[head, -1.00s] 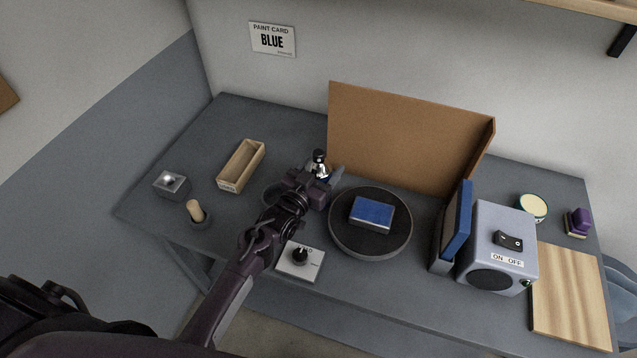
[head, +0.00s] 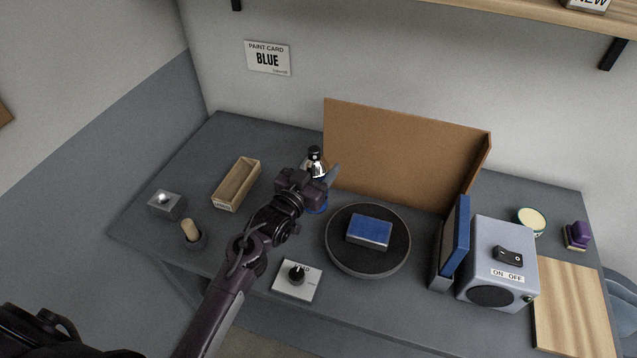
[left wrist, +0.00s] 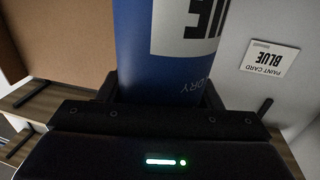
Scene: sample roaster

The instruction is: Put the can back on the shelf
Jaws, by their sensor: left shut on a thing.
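My left gripper (head: 312,190) is shut on a can, upright behind the turntable's left side in the head view. The can's silver top with a dark cap (head: 315,160) shows above the gripper, and a bit of its blue body shows below it. In the left wrist view the blue can (left wrist: 165,65) stands between the fingers, with a white label reading part of BLUE. The shelf (head: 540,15) is a wooden board on the wall at the top right of the head view. My right gripper is not in view.
A brown board screen (head: 400,155) stands behind the turntable (head: 345,262), which bears a blue block (head: 370,232). A grey fan box (head: 500,260) stands at right. A wooden tray (head: 237,184) lies at left. The paint card (head: 267,58) hangs on the wall.

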